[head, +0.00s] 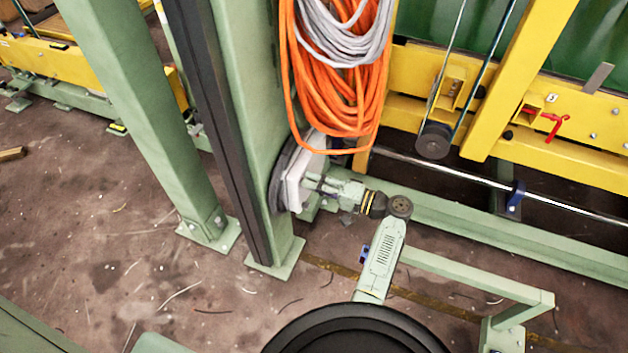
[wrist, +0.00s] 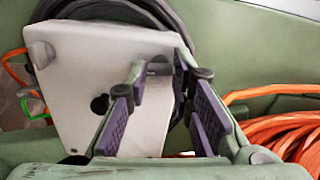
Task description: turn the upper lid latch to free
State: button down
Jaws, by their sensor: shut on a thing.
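The white lid (wrist: 75,75) of a box fixed to the green post fills the left of the wrist view; the box (head: 296,183) also shows in the head view. A small dark latch (wrist: 159,65), which I take as the upper lid latch, sits at the lid's edge. My gripper (wrist: 160,68) reaches the lid with its purple-padded fingers on either side of this latch and is shut on it. The gripper (head: 314,184) also shows in the head view, against the box. How far the latch is turned cannot be told. Another dark knob (wrist: 100,103) lies beside the left finger.
Orange cable coils (head: 335,90) and a grey coil (head: 345,30) hang just above the box. The green post (head: 245,130) stands behind it. A yellow frame (head: 550,150) and green rail (head: 520,222) run at the right. Floor at lower left is mostly clear.

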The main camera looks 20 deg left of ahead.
jog(key=shift+r+m+p, duration=0.1)
jog(key=shift+m+p, duration=0.2)
jog(key=shift+m, duration=0.4)
jog(key=c, duration=1.4)
grip_release()
jog(key=shift+d, duration=0.15)
jog(key=d, duration=1.1)
jog(key=shift+s+d, duration=0.2)
jog(key=shift+d, duration=0.15)
